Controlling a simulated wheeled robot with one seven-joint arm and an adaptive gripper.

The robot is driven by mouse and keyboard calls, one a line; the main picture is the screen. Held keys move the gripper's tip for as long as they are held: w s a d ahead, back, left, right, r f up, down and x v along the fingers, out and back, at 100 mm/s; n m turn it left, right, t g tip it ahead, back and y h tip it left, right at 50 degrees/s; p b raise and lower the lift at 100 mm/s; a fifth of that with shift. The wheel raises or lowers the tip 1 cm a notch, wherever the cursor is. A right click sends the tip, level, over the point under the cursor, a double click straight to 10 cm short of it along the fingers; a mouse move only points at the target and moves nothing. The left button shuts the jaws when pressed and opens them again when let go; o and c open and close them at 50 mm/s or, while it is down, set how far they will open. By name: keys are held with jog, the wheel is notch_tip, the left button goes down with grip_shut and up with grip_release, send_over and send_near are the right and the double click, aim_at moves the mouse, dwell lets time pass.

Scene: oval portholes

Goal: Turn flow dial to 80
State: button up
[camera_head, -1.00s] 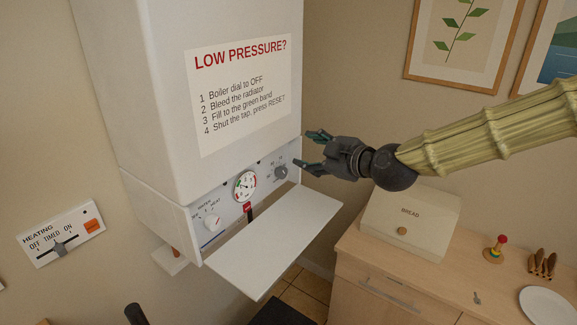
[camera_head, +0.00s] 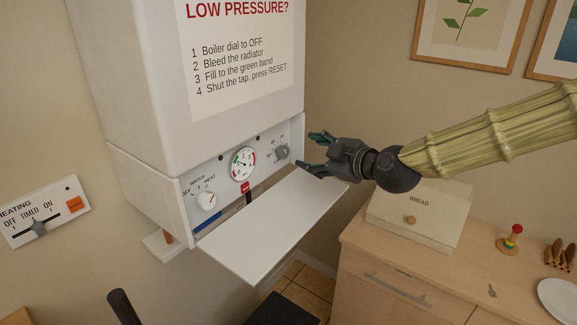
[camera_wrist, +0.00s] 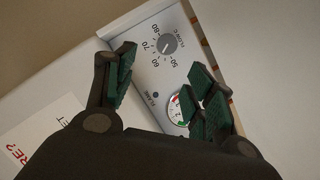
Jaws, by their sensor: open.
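The flow dial (camera_head: 282,151) is a round grey knob at the right end of the boiler's control panel. In the wrist view the flow dial (camera_wrist: 167,44) shows with marks 50, 60 and 70 around it and "FLOW C" beside it; its exact setting is too small to read. My gripper (camera_head: 314,153) is open and empty, just right of the dial and apart from it. In the wrist view its dark green finger pads (camera_wrist: 165,85) are spread, with the dial beyond them and between them.
The lowered white flap (camera_head: 275,225) juts out below the panel. The pressure gauge (camera_head: 242,163) and the water/heat dial (camera_head: 206,201) are left of the flow dial. A counter (camera_head: 400,262) with a bread bin (camera_head: 420,208) stands to the right.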

aim_at(286, 152)
jog(key=shift+w+a+f, duration=0.1)
jog(key=shift+w+f, duration=0.15)
jog(key=shift+f, duration=0.6)
jog(key=shift+w+a, duration=0.5)
jog(key=shift+p+x, duration=1.8)
jog(key=shift+x, duration=2.8)
jog(key=shift+d+f, duration=0.1)
jog(key=shift+c, duration=0.2)
jog(key=c, duration=1)
